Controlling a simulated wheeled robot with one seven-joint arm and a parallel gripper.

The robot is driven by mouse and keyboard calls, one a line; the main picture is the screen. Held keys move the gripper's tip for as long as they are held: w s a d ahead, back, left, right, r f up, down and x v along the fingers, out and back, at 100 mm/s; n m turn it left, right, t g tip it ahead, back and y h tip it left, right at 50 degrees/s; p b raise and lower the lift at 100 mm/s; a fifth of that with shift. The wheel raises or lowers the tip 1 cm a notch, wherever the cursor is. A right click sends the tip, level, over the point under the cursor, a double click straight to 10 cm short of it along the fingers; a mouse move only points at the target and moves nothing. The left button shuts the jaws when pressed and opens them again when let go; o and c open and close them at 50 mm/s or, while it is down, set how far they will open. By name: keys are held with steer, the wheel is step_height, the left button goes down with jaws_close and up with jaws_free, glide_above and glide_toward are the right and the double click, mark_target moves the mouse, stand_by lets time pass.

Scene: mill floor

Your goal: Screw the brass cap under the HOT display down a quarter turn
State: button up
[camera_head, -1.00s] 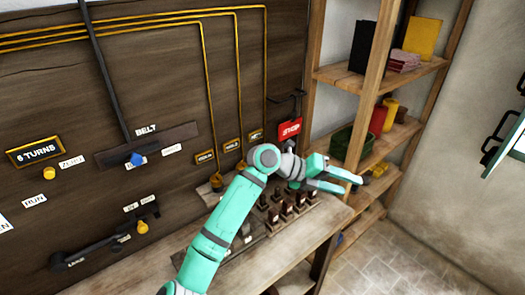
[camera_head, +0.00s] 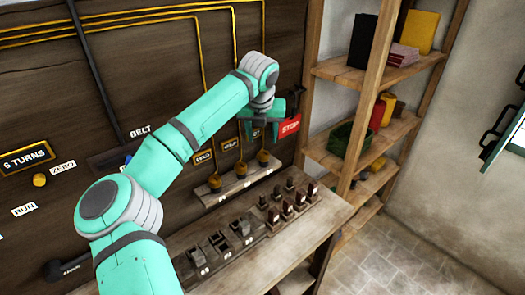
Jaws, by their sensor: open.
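Three small brass caps stand in a row on a wooden ledge (camera_head: 226,190) at the foot of the panel: a left cap (camera_head: 214,181), a middle cap (camera_head: 240,168) and a right cap (camera_head: 263,157). Each sits below a small gold-framed display: left (camera_head: 203,158), middle (camera_head: 231,145) and right (camera_head: 257,134). Their lettering is too small to read surely, and my gripper partly covers the right one, so I cannot tell which is HOT. My gripper (camera_head: 264,128) is open, above the right cap and apart from it. Its fingertips are partly hidden.
A red STOP sign (camera_head: 290,126) hangs close right of my gripper. Several dark blocks (camera_head: 290,205) stand on the bench (camera_head: 310,232) in front of the caps. A wooden shelf post (camera_head: 366,100) rises at right. My arm hides part of the panel.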

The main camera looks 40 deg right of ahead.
mark_target(264, 153)
steer(key=x, duration=0.9)
steer(key=shift+w+f, duration=0.1)
steer(key=shift+f, duration=0.25)
steer(key=shift+d, duration=0.15)
steer(key=shift+c, duration=0.4)
steer(key=c, duration=1)
